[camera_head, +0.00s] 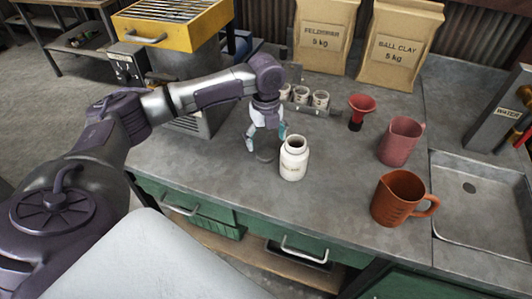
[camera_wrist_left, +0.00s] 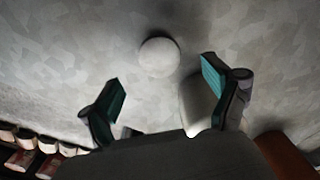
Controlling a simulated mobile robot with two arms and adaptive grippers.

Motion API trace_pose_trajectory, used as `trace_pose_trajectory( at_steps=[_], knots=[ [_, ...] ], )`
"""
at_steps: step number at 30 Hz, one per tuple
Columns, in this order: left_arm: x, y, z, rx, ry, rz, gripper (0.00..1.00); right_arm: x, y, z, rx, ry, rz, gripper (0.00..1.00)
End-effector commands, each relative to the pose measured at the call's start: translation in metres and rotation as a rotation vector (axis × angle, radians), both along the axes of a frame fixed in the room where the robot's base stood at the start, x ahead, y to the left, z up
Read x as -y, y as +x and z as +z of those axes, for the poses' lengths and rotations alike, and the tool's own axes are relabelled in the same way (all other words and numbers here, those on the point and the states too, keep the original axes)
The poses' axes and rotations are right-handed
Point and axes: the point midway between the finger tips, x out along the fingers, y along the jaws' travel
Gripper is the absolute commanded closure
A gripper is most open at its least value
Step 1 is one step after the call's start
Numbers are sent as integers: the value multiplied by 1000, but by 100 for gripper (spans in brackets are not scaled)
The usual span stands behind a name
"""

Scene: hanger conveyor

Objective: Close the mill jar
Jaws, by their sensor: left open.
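The white mill jar (camera_head: 293,162) stands upright on the grey counter with its mouth open. A round pale disc, apparently its lid (camera_wrist_left: 158,57), lies flat on the counter; in the head view a greyish disc (camera_head: 265,157) shows just left of the jar. My left gripper (camera_head: 264,143) points down over the counter, left of the jar and close to the disc. In the left wrist view its teal-padded fingers (camera_wrist_left: 164,95) are spread with nothing between them, and the jar (camera_wrist_left: 198,104) is partly hidden by the right finger. My right gripper is not in view.
Several small labelled jars (camera_head: 320,99) stand in a rack behind. A red funnel (camera_head: 361,106), a pink jug (camera_head: 400,140) and a brown jug (camera_head: 398,198) stand right of the jar. A sink (camera_head: 485,200) is at far right. The counter in front is clear.

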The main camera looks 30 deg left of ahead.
Motion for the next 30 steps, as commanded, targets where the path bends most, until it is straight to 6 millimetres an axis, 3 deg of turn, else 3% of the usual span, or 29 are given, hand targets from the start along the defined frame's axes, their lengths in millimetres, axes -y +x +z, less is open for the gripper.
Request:
trace_pose_trajectory(
  at_steps=[9, 21, 30],
  knots=[
    [-1, 0, -43, -4, 1, -1, 12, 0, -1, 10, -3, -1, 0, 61],
    [-1, 0, -48, -2, 1, -1, 12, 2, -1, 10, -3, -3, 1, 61],
    [-1, 0, -48, -2, 1, -1, 62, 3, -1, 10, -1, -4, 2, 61]
  ],
)
